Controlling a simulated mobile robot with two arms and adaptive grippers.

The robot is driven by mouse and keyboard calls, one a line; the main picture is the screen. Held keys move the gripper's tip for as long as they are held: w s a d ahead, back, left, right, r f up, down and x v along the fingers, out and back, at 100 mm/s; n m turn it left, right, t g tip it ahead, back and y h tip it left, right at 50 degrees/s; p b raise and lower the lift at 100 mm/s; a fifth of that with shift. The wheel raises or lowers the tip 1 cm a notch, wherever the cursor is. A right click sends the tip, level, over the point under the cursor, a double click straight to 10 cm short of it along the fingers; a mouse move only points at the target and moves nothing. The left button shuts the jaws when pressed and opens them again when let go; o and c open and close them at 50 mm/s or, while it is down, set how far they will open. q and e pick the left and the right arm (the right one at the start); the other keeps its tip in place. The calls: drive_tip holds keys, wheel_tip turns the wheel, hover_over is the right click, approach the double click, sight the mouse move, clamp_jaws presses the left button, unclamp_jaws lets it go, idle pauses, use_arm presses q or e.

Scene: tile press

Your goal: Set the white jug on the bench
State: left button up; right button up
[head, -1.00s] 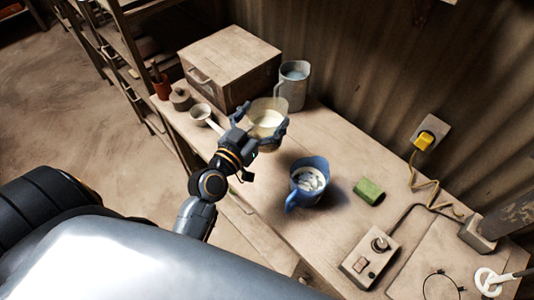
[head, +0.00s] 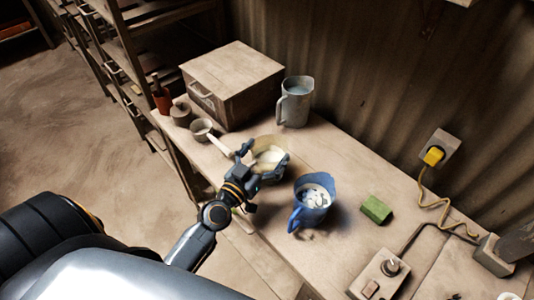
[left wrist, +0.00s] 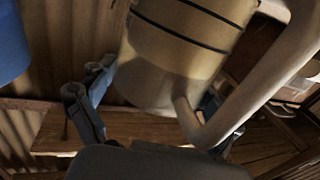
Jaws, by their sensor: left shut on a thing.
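My left gripper (head: 268,164) is shut on a pale cream jug (head: 268,146), with its fingers on either side of the body. White contents show inside its open top. In the left wrist view the jug (left wrist: 170,65) has dark bands around it and a thick handle (left wrist: 255,95) on the right. The jug is over the front part of the bench (head: 345,235), left of a blue jug (head: 313,196). I cannot tell whether its base touches the bench. A pale grey-white jug (head: 296,104) with bluish contents stands at the back by the wall. My right gripper does not show.
A drawer box (head: 232,82) stands at the back left, with a small scoop (head: 202,129), a small pot (head: 181,113) and a red pot (head: 161,100) near it. A green block (head: 376,209) and a switch box (head: 380,274) are to the right.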

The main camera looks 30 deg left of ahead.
use_arm(q)
drive_tip(key=shift+r, duration=0.2)
drive_tip(key=shift+f, duration=0.15)
drive_tip(key=o, duration=1.5)
drive_tip(key=shift+f, duration=0.1)
drive_tip(key=shift+o, duration=0.2)
drive_tip(key=shift+s, duration=0.1)
drive_tip(key=shift+r, duration=0.2)
drive_tip(key=s+b, duration=0.4)
drive_tip(key=s, duration=0.8)
drive_tip(key=shift+a, duration=0.4)
